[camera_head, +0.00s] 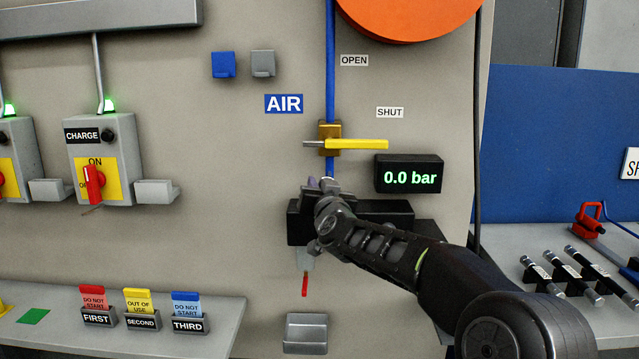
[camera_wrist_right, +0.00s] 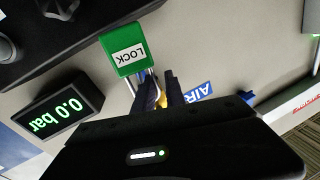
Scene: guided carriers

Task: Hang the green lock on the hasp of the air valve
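The green lock (camera_wrist_right: 125,54), labelled LOCK, shows in the right wrist view with its shackle toward my right gripper (camera_wrist_right: 160,78). The two fingers have a narrow gap and overlap one shackle leg; I cannot tell whether they grip it. In the head view my right gripper (camera_head: 323,186) is just below the air valve (camera_head: 329,130) and hides the lock. The valve's yellow handle (camera_head: 358,144) lies horizontal, level with the SHUT side. The hasp cannot be made out, nor whether the shackle is through it. My left gripper is out of view.
A pressure display (camera_head: 409,175) reading 0.0 bar is right of the valve, above my right forearm. An empty grey holder (camera_head: 306,334) is below. Tags in holders (camera_head: 140,309) stand on the left shelf.

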